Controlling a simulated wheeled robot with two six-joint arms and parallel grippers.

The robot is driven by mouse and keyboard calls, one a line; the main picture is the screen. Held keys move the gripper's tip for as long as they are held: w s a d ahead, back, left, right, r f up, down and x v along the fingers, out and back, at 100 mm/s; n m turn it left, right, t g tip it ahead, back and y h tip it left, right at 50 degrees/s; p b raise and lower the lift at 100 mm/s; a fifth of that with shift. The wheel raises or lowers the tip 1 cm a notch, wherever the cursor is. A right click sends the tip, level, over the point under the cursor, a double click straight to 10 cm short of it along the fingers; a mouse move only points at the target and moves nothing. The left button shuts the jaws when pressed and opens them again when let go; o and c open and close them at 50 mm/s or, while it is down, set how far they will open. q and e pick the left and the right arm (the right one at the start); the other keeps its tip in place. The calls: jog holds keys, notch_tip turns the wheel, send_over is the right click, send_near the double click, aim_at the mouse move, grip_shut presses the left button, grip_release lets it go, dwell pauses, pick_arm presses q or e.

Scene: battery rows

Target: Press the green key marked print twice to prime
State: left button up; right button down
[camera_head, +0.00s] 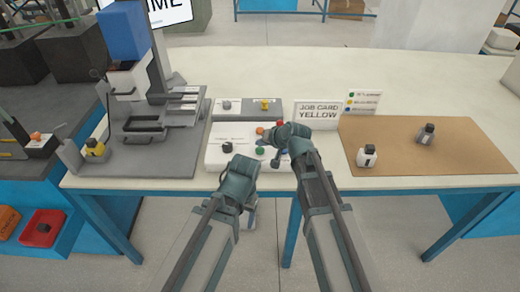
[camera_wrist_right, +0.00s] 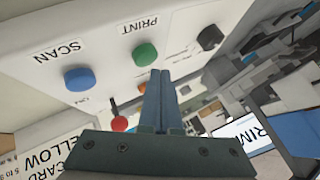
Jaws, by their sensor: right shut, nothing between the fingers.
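The green key (camera_wrist_right: 146,54) sits on the white panel below the PRINT label in the right wrist view. It also shows in the head view (camera_head: 260,150), on the white control box (camera_head: 214,159). My right gripper (camera_head: 266,139) is over the box, its fingers shut and empty. In the right wrist view its fingertips (camera_wrist_right: 160,73) appear just beside the green key, over the panel; I cannot tell the gap to the panel. My left arm's end (camera_head: 240,168) is in front of the box; its fingers cannot be made out.
A blue key (camera_wrist_right: 79,78) labelled SCAN, an orange key (camera_wrist_right: 142,87), a black knob (camera_wrist_right: 210,37) and a red ball (camera_wrist_right: 118,123) surround the green key. A JOB CARD YELLOW sign (camera_head: 318,115) stands behind. A brown mat (camera_head: 460,150) with two small bottles lies right.

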aim_at(261, 152)
jog(key=shift+f+b, duration=0.45)
jog(key=shift+f+b, duration=0.45)
jog(key=shift+b, duration=0.05)
dwell(0.7)
jog(key=shift+r, duration=0.1)
jog(key=shift+r+p, duration=0.85)
jog(key=shift+p, duration=0.1)
notch_tip(261, 152, up, 5)
jog(key=p, duration=0.5)
